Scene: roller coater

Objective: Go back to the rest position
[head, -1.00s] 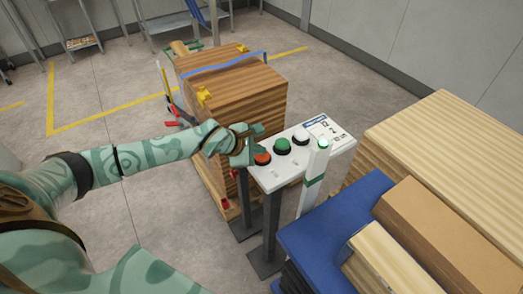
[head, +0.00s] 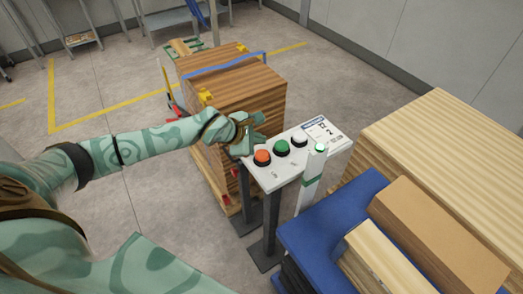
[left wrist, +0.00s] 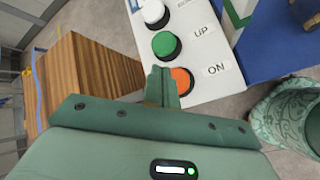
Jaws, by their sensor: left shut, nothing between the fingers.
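My left gripper (head: 256,128) is shut and empty. In the head view it is near the left edge of the white control panel (head: 311,165), which stands on dark posts. The panel carries an orange button (head: 262,158), a green button (head: 281,147) and a white button (head: 299,136). In the left wrist view the shut fingers (left wrist: 162,84) appear beside the orange button (left wrist: 181,80), labelled ON, and the green button (left wrist: 166,45), labelled UP. Whether the fingers touch the panel is unclear, but no button is covered in the head view. My right gripper is not in view.
A tall stack of brown boards (head: 235,95) stands behind and left of the panel. Light wooden boards (head: 450,150) and a blue surface (head: 330,230) with wooden blocks lie to the right. The grey floor (head: 110,95) at left is mostly clear.

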